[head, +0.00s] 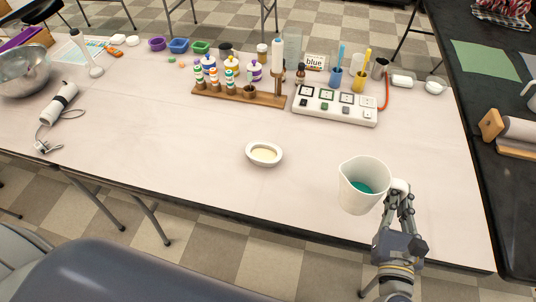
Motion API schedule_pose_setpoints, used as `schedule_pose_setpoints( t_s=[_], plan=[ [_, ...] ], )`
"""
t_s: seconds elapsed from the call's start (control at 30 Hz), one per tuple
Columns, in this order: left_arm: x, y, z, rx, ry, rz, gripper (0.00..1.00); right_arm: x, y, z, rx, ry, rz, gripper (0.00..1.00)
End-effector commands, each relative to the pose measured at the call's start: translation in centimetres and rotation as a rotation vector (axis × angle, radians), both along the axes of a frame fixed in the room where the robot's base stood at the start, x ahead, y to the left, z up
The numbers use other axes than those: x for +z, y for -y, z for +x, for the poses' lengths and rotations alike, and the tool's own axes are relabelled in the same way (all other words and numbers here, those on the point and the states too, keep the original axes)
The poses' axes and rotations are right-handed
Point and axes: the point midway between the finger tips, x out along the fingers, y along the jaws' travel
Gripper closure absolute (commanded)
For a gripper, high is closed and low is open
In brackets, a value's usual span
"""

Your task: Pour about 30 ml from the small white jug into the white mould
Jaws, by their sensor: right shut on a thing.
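The small white jug (354,199) is near the front right of the table, with teal liquid visible inside. My right gripper (398,196) is shut on the jug at its handle side. The jug looks roughly upright; whether it is lifted off the table is hard to tell. The white mould (276,161) is an oval dish lying on the table, left of and farther back than the jug. A cream-coloured surface shows inside it. The jug and the mould are apart. My left gripper is not in view.
A wooden rack (238,97) of small bottles and a white switch panel (335,107) stand behind the mould. A metal bowl (22,72) and a white corded tool (60,103) lie at the left. The table between mould and jug is clear.

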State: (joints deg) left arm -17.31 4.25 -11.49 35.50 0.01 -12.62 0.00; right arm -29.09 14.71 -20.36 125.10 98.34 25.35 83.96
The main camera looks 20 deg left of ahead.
Motion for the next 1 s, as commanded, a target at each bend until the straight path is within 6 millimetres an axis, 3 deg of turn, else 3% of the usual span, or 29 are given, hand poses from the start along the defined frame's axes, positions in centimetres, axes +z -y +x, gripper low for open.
schedule_pose_setpoints(
  t_s=[0.2,0.5,0.7,1.0],
  plan=[
    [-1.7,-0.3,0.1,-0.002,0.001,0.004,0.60,-4.3,-2.9,5.8,0.021,0.003,0.016,1.00],
    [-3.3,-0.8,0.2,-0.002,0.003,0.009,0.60,-7.8,-9.1,12.5,0.103,0.002,0.024,1.00],
    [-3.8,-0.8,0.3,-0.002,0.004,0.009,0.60,-8.4,-12.3,14.9,0.152,0.002,0.026,1.00],
    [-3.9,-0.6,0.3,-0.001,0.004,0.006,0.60,-8.5,-13.4,15.5,0.169,0.000,0.027,1.00]
  ],
)
